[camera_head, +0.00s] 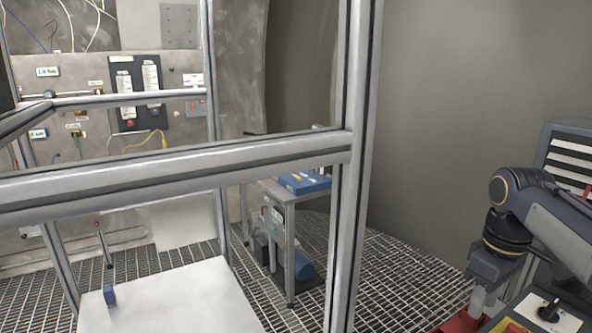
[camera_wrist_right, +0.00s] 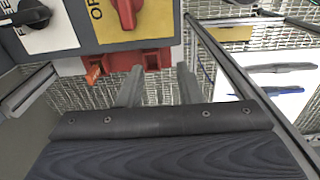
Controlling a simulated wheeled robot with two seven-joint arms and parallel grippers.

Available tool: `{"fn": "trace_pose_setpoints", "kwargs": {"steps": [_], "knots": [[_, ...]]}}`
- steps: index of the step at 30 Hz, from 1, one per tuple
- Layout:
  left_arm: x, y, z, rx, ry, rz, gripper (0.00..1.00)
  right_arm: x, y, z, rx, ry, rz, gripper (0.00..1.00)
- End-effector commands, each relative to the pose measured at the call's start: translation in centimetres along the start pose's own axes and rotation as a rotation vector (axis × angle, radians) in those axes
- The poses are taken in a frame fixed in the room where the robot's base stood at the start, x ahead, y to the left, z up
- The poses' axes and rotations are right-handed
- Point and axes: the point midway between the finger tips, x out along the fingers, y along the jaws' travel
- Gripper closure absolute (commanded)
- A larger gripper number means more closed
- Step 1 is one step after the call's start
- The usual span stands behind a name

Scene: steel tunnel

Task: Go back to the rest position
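My right arm comes in at the right of the head view, with its gripper (camera_head: 478,303) pointing down beside a control panel (camera_head: 545,312). In the right wrist view the two fingers of the right gripper (camera_wrist_right: 159,72) stand apart with nothing between them. Just beyond the fingertips is a red part (camera_wrist_right: 155,59), which I cannot identify for certain. The panel's red knob on a yellow plate (camera_wrist_right: 127,12) is above the fingers, and a black knob (camera_wrist_right: 30,14) is at the upper left. My left gripper is not in view.
An aluminium frame (camera_head: 180,160) crosses the head view, with an upright post (camera_head: 355,120). A small table with a blue box (camera_head: 304,184) stands behind. Grating floor (camera_head: 400,290) lies between the post and my arm.

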Motion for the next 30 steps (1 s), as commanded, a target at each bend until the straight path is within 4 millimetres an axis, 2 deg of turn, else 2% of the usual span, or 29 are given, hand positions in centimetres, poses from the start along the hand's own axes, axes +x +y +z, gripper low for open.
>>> {"fn": "trace_pose_setpoints", "kwargs": {"steps": [8,14,20,27,30], "knots": [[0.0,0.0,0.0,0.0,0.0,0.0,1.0,0.5,-2.3,1.4,0.053,0.071,-0.006,0.68],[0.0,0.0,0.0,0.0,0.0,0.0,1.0,1.5,-5.2,3.0,0.122,0.153,-0.024,0.68],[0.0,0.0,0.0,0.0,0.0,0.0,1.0,3.7,-9.8,5.3,0.244,0.276,-0.068,0.68],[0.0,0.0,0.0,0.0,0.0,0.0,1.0,9.1,-17.3,8.5,0.484,0.471,-0.184,0.68],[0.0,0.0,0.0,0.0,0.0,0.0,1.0,10.9,-19.2,9.2,0.555,0.516,-0.222,0.68]]}}
